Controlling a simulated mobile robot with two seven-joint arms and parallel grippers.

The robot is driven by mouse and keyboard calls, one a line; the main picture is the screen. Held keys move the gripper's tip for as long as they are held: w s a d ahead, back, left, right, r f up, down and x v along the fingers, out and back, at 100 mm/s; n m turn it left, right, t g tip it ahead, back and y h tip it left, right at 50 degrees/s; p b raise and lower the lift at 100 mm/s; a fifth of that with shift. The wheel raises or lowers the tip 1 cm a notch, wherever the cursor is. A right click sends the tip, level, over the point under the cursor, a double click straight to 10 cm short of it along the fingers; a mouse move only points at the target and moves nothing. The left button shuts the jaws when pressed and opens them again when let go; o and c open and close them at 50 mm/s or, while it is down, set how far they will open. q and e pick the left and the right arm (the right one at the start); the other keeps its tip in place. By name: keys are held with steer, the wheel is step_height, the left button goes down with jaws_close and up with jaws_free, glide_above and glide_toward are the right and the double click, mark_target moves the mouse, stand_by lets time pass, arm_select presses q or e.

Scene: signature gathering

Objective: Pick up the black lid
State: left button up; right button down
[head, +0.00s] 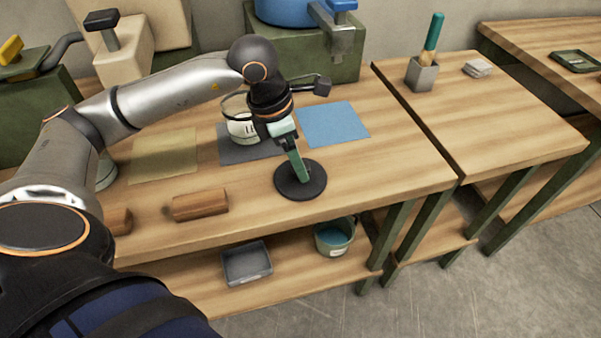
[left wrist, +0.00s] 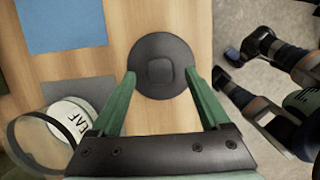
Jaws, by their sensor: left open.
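The black lid (head: 313,186) is a round dark disc lying flat on the wooden table near its front edge. In the left wrist view the lid (left wrist: 162,50) shows a raised square knob (left wrist: 160,71) at its middle. My left gripper (head: 300,176) is over the lid, its green fingers pointing down. In the left wrist view the gripper (left wrist: 160,75) is open, with one finger on each side of the knob and nothing held. I cannot tell whether the fingertips touch the lid. My right gripper is not in the head view.
A white lettered container (head: 240,127) stands on a dark grey mat (head: 232,153) behind the gripper. A blue mat (head: 335,125) and an olive mat (head: 165,156) flank it. Table right of the lid (head: 400,165) is clear.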

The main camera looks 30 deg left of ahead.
arm_select(q)
steer(key=shift+x, duration=0.8)
steer(key=shift+c, duration=0.3)
jaws_close()
